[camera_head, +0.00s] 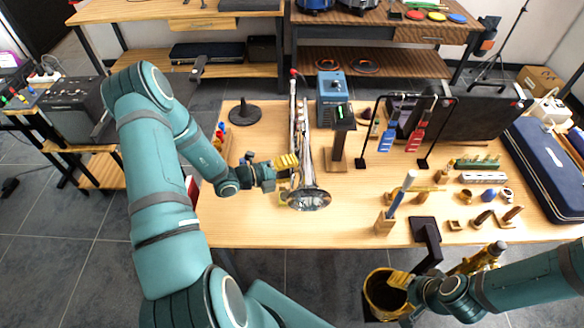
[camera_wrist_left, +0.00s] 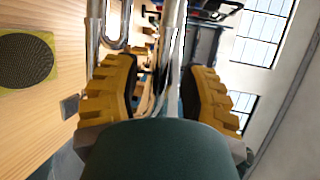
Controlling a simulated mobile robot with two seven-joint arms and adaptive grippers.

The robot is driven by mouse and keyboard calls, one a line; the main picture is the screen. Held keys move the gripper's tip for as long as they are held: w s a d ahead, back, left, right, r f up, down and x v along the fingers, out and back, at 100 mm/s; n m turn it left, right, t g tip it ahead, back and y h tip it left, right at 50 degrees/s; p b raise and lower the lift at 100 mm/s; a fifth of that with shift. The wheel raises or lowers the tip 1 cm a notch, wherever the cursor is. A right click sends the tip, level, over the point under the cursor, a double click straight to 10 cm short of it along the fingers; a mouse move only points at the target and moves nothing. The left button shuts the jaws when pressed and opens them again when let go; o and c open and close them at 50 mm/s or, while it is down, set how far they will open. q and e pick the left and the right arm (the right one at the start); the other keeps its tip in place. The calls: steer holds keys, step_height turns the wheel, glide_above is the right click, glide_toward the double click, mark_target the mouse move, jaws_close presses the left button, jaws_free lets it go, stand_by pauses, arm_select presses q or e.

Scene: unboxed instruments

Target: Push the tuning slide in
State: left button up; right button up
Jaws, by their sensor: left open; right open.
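A silver trombone (camera_head: 300,150) stands upright at the middle of the table, its bell (camera_head: 309,199) low and facing me. I cannot single out its tuning slide in the head view. My left gripper (camera_head: 287,162) is beside the trombone's tubes, coming from the left. In the left wrist view its yellow fingers (camera_wrist_left: 155,95) are open, with a straight silver tube (camera_wrist_left: 172,45) running between them; contact is not clear. A curved silver tube (camera_wrist_left: 112,42) shows beside the left finger. My right gripper (camera_head: 398,281) is open at the lower right, near a gold-and-black bell shape (camera_head: 382,296).
A black round-based stand (camera_head: 244,113) and a blue box (camera_head: 332,88) are near the trombone. A dark-topped post (camera_head: 340,140) stands just right of it. Wooden blocks with tools (camera_head: 392,215) and small parts fill the table's right. The front left tabletop (camera_head: 235,225) is clear.

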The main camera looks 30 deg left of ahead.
arm_select(q)
steer(key=shift+w+d, duration=0.15)
jaws_close()
steer(key=shift+w+a, duration=0.4)
steer(key=shift+w, duration=0.2)
steer(key=shift+w+a, duration=0.35)
steer(key=shift+w, duration=0.2)
jaws_free()
steer(key=shift+w, duration=0.1)
steer(key=v, duration=1.2)
